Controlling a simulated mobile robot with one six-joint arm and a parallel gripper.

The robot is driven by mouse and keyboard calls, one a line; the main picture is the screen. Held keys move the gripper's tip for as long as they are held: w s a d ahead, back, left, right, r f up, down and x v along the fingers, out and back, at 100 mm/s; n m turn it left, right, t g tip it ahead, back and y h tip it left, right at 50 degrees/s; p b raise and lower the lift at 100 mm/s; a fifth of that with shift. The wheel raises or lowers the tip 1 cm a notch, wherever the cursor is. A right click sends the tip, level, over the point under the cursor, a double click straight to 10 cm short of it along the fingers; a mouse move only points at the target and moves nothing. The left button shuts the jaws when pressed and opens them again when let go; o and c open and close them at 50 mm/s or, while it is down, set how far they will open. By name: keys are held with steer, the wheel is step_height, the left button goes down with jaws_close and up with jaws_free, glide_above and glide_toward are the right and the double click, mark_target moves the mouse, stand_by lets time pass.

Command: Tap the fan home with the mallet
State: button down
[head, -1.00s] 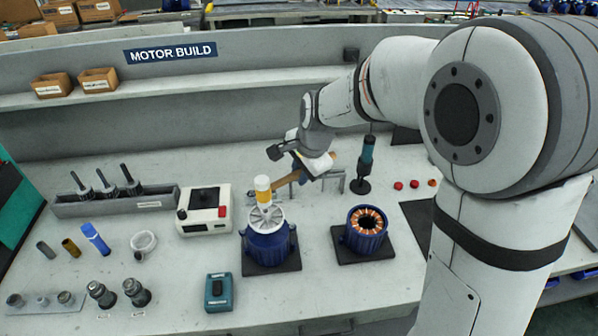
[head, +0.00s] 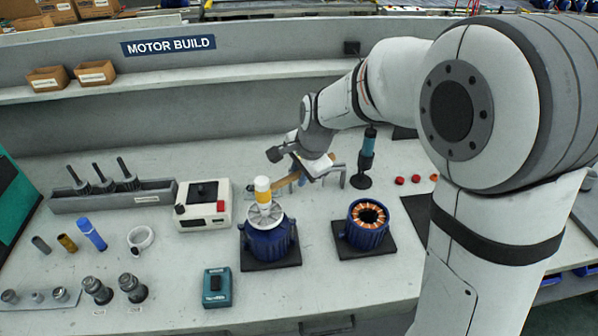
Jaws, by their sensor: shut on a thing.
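The mallet has a white head with a yellow band (head: 263,190) and a wooden handle (head: 287,180). My gripper (head: 301,172) is shut on the handle, to the right of the head. The head stands upright directly over the pale fan (head: 264,215) on top of the blue motor (head: 268,240). The head's lower end appears at or very near the fan's hub; I cannot tell whether they touch. The fan's middle is partly hidden by the head. The gripper's fingers are small and partly hidden by the wrist.
A second blue motor housing with copper windings (head: 368,224) stands on a dark mat to the right. A teal-handled tool on a stand (head: 366,160) is behind it. A white box with a red button (head: 203,208) and a teal device (head: 217,288) lie left of the fan's motor.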

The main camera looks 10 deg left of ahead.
steer(key=shift+r+p, duration=2.3)
steer(key=shift+r, duration=0.85)
steer(key=shift+f, duration=0.15)
